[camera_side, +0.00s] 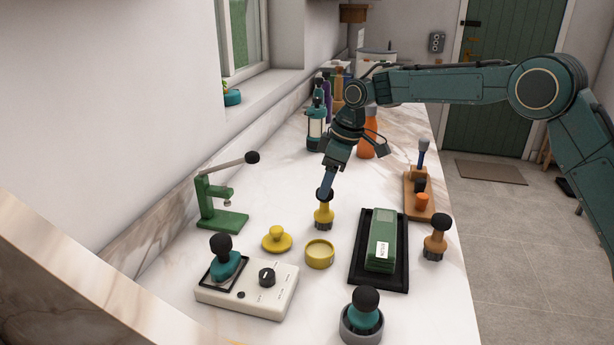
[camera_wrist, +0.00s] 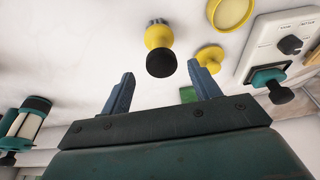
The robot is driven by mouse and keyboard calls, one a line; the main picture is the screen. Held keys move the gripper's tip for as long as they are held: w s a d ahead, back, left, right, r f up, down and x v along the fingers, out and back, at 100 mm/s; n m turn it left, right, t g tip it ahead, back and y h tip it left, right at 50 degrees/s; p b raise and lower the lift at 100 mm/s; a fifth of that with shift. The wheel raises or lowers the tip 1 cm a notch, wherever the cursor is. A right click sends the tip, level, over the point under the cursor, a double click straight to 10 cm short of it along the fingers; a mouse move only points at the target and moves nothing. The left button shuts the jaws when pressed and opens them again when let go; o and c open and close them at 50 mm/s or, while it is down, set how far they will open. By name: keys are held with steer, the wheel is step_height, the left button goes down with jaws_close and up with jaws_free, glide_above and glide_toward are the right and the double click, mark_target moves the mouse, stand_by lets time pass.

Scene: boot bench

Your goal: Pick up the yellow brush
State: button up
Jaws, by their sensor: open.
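The yellow brush (camera_side: 324,216) stands upright on the marble bench, bristles down, with a black knob on top. In the wrist view the yellow brush (camera_wrist: 159,40) lies just beyond and between the two fingertips, its black knob toward me. My gripper (camera_side: 327,182) is over the brush in the side view, pointing down, with its fingers overlapping the knob there. In the wrist view my gripper (camera_wrist: 162,75) has its two blue fingers spread wide, with nothing between them. Whether a finger touches the knob cannot be told.
Close by are a yellow open tin (camera_side: 319,255), a yellow lid (camera_side: 277,240) and a green lever press (camera_side: 221,211). A black tray (camera_side: 362,283) holds a green box.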

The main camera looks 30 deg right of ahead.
mark_target(324, 208)
steer(key=shift+a+f, duration=0.1)
steer(key=shift+f, duration=0.25)
steer(key=shift+x, duration=2.6)
steer(key=shift+s, duration=0.15)
steer(key=c, duration=1.1)
